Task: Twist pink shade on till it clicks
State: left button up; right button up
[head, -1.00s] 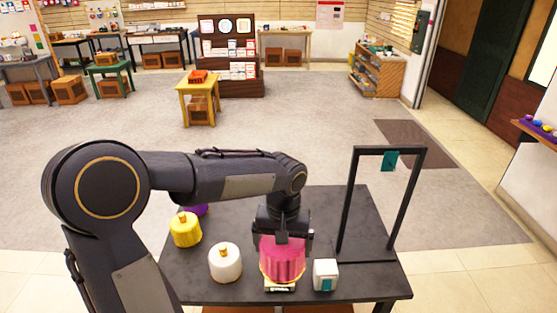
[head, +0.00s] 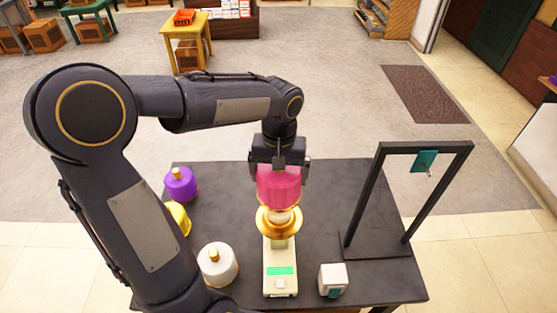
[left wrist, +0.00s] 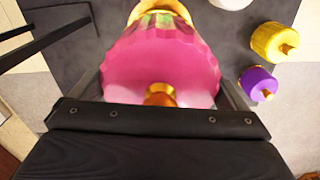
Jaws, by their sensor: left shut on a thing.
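The pink shade (head: 279,187) is held by my left gripper (head: 279,170), with a finger on each side of its upper part. A gold ringed part (head: 279,225) with a pale centre shows just below the pink. I cannot tell whether the two touch. Below it stands a slim cream base (head: 280,256) with a green display, on the dark table (head: 335,190). In the left wrist view the shade (left wrist: 160,60) fills the space between the fingers of the gripper (left wrist: 163,90), its gold knob towards the palm. My right gripper is not in view.
White (head: 217,264), yellow (head: 180,218) and purple (head: 181,184) shades stand on the table's left side, the yellow partly behind my arm. A small white box (head: 333,279) is right of the base. A black frame (head: 377,195) with a teal tag (head: 424,161) stands at right.

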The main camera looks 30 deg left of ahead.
pick_arm(q)
jog(key=shift+f+b, duration=4.25)
jog(key=shift+f, duration=1.2)
jog(key=shift+r+m+p, duration=0.1)
jog(key=shift+m+p, duration=0.2)
jog(key=m+p, duration=0.1)
jog(key=m, duration=0.2)
jog(key=shift+m+p, duration=0.3)
jog(key=shift+m, duration=0.1)
jog(key=m+p, duration=0.1)
jog(key=m, duration=0.3)
jog(key=m+p, duration=0.2)
jog(key=m, duration=0.2)
jog(key=shift+m, duration=0.4)
jog(key=o, duration=0.7)
